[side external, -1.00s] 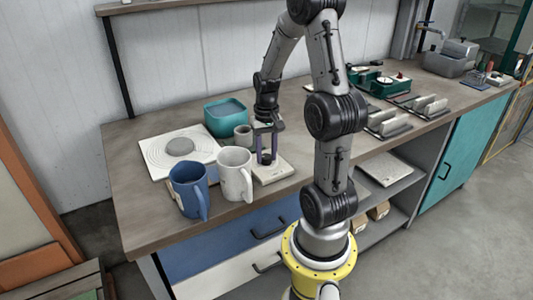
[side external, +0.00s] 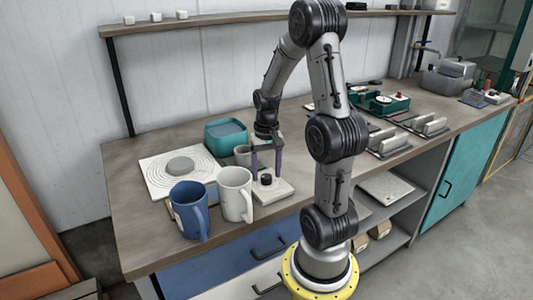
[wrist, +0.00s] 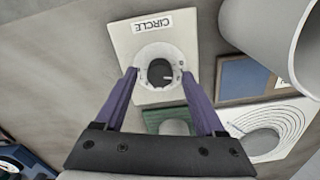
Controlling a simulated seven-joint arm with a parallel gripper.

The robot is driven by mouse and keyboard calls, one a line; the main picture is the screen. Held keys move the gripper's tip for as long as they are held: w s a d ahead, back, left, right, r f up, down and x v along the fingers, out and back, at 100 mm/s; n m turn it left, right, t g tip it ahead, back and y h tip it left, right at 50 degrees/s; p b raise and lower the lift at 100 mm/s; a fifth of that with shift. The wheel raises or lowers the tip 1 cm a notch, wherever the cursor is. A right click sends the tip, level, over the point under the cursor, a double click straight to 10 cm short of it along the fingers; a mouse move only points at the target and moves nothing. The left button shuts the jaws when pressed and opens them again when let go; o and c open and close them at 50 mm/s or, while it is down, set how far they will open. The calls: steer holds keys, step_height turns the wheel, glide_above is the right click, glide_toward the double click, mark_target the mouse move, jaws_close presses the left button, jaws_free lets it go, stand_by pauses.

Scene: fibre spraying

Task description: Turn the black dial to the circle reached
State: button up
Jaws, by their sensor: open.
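The black dial (side external: 266,179) stands on a pale plate (side external: 283,190) near the front edge of the bench. In the wrist view the dial (wrist: 159,72) sits inside a pale ring with tick marks, and a small light mark shows at its side. A label reading CIRCLE (wrist: 153,27) is on the plate, upside down in this view. My gripper (side external: 266,176) points down over the dial, with its purple fingers spread. In the wrist view the fingertips of my gripper (wrist: 159,73) lie on either side of the dial with gaps. Whether they are level with it or above it is unclear.
A white mug (side external: 236,195) and a blue mug (side external: 190,210) stand close to the left of the plate. Bench to the front is clear.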

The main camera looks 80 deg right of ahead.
mark_target(266, 176)
step_height(266, 176, up, 13)
stand_by(0.3)
stand_by(0.5)
steer(key=w+a+r+n+t+h, duration=0.1)
steer(key=w+a+r+n, duration=0.15)
steer(key=a, duration=0.35)
steer(key=w+a+r+n+t, duration=0.1)
steer(key=a+r+n, duration=0.15)
steer(key=a, duration=0.45)
steer(key=s+a+f+n+t, duration=0.1)
steer(key=s+a+n, duration=0.2)
steer(key=a, duration=0.2)
steer(key=s+a+f+n+t+y, duration=0.1)
steer(key=s+a+f+n+t, duration=0.1)
steer(key=a, duration=0.4)
steer(key=shift+s+a+f+n+t, duration=0.15)
steer(key=shift+s+f+n+t, duration=0.25)
steer(key=shift+n, duration=0.6)
steer(key=shift+s+r, duration=0.1)
steer(key=shift+r, duration=0.05)
